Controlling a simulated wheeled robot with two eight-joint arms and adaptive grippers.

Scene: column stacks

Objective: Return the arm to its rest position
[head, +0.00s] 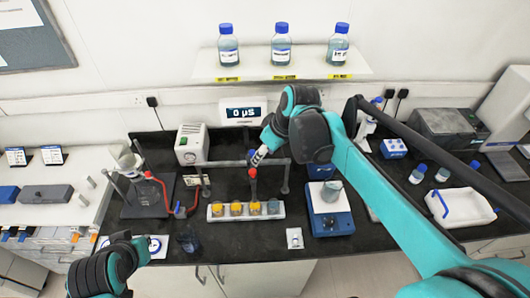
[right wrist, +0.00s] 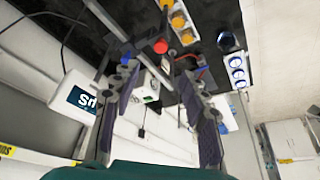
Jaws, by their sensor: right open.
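My right arm (head: 360,180) is teal and black and reaches in from the right over the bench. Its gripper (head: 259,157) is beside the upper part of an upright column with a red part (head: 253,172). In the right wrist view the gripper (right wrist: 158,64) is open, its two fingers apart. A red round part (right wrist: 160,46) shows beyond the fingertips; I cannot tell whether anything touches it.
A white rack (head: 225,217) with yellow vials stands below the right gripper. A dark rail (head: 225,163) runs beside it. A balance (head: 331,222) with a beaker is to the right. A display (head: 243,112) and shelf with bottles (head: 282,78) are behind. The front bench strip is partly clear.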

